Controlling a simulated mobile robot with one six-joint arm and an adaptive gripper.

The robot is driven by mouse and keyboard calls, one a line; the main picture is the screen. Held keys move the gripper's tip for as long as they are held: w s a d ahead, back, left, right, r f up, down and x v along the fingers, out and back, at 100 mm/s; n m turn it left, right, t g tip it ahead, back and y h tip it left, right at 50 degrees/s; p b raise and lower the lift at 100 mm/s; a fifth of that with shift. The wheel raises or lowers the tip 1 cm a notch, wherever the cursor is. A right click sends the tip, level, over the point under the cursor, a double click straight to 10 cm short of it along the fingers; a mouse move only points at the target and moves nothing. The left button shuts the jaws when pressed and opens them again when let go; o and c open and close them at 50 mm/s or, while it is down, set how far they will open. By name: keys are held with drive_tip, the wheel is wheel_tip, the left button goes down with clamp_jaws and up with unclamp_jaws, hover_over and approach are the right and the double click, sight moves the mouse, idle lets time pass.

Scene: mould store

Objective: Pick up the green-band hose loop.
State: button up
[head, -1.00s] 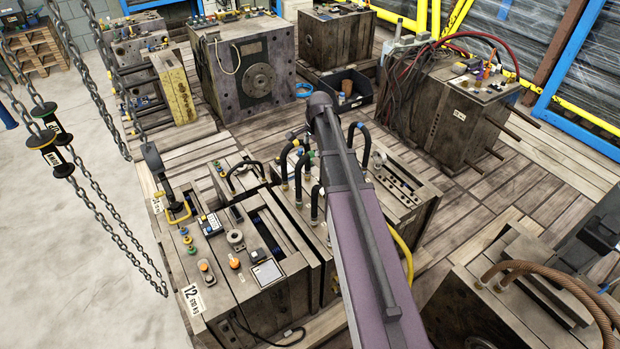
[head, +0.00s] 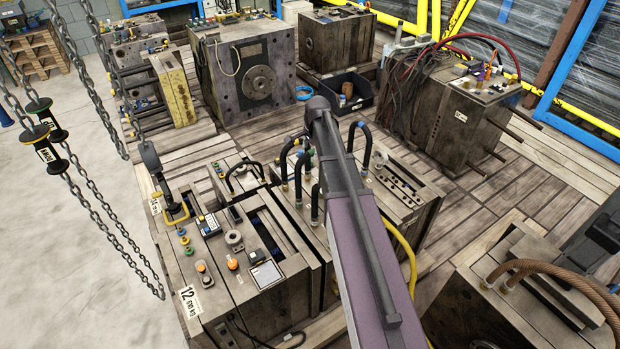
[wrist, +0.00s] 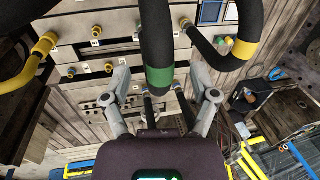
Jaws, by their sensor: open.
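In the wrist view, the green-band hose loop is a thick black hose with a green band (wrist: 160,77), hanging down the middle of the picture. My gripper (wrist: 157,82) has its two grey fingers spread apart, one on each side of the hose near the band. No contact with the hose shows. In the head view, the green band (head: 310,152) shows as a small patch among several black hose loops on the middle mould block. My arm hides part of that loop, and my gripper is hidden there.
In the head view, a blue-band loop (head: 367,144) stands right of my arm. Chains (head: 85,190) hang at left. A dark bin (head: 358,102) is behind.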

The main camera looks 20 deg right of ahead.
drive_tip(key=shift+w+f+b, duration=0.2)
drive_tip(key=shift+f+b, duration=0.55)
drive_tip(key=shift+f, duration=0.3)
clamp_jaws()
